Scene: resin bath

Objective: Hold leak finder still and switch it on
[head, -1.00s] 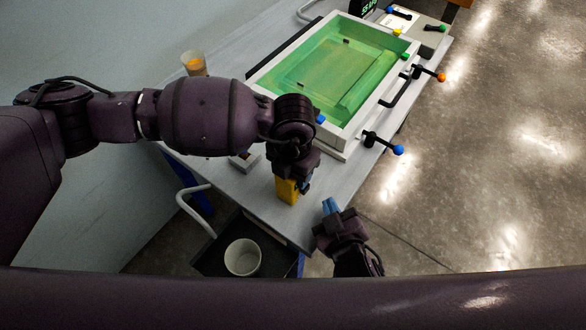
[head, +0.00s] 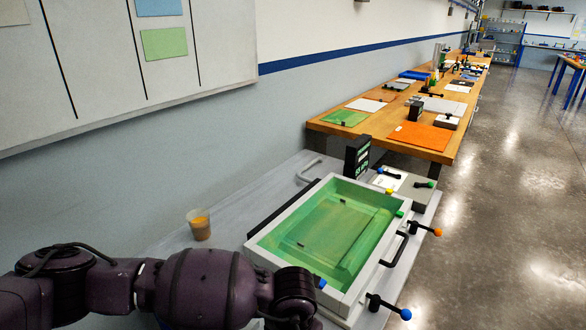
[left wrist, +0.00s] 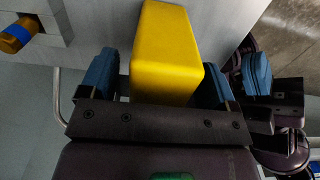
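A yellow box-shaped body (left wrist: 166,50), which I take for the leak finder, stands between the blue fingers of my left gripper (left wrist: 160,82) in the left wrist view. Narrow gaps seem to show between the box and the fingers, so the gripper looks open around it. No switch can be made out on the faces in view. My right gripper (left wrist: 257,75) is just right of the box, apart from it, its blue fingertips close together with nothing seen between them. In the head view now, both grippers and the box are out of frame.
A green resin bath in a white frame (head: 368,289) has colored-knob levers on its right side. A cup with amber contents (head: 200,225) stands on the grey bench. An orange-yellow item with a blue band (left wrist: 17,36) rests by a grey block. A wooden bench lies beyond.

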